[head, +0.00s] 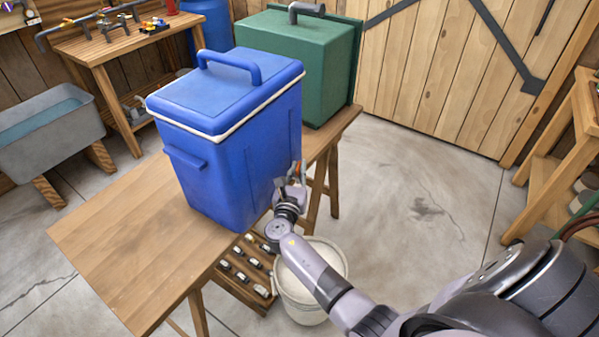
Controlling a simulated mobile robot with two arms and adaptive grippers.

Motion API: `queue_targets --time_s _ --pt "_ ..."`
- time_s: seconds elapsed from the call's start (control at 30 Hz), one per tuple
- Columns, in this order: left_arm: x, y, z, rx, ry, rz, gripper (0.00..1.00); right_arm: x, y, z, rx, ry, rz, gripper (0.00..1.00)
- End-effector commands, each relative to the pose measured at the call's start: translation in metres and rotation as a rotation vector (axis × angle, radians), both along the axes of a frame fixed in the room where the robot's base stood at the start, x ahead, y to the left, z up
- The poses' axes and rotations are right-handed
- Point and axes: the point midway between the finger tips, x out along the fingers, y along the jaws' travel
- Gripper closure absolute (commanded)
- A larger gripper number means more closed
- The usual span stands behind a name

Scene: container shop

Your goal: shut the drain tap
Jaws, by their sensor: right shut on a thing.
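The blue cooler (225,140) stands upright with its lid closed on the wooden table (130,250), near the table's right edge. My right gripper (292,182) is at the lower part of the cooler's right side and is shut on the drain tap. A small reddish part of the drain tap (297,168) shows between the fingers. The gripper hides most of the tap, so I cannot tell how its handle is turned. My left gripper is not in view.
A white bucket (302,305) stands on the floor below my right arm. A green box (305,65) stands behind the cooler. A crate of small parts (232,287) is below the table's edge. The table's left part is bare.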

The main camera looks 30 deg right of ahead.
Motion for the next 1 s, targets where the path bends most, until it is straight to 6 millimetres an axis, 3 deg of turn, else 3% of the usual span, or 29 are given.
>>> queue_targets --time_s 0.77,0.8,1.0 --pt "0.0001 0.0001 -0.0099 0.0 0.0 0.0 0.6 0.0032 0.0038 0.001 0.003 -0.004 -0.105 1.0" --pt "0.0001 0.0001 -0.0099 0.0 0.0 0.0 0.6 0.0032 0.0038 0.0011 0.003 -0.004 -0.104 0.87" --pt "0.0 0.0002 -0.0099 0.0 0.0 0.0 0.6 0.0027 0.0028 0.0011 0.002 -0.003 -0.107 0.74"
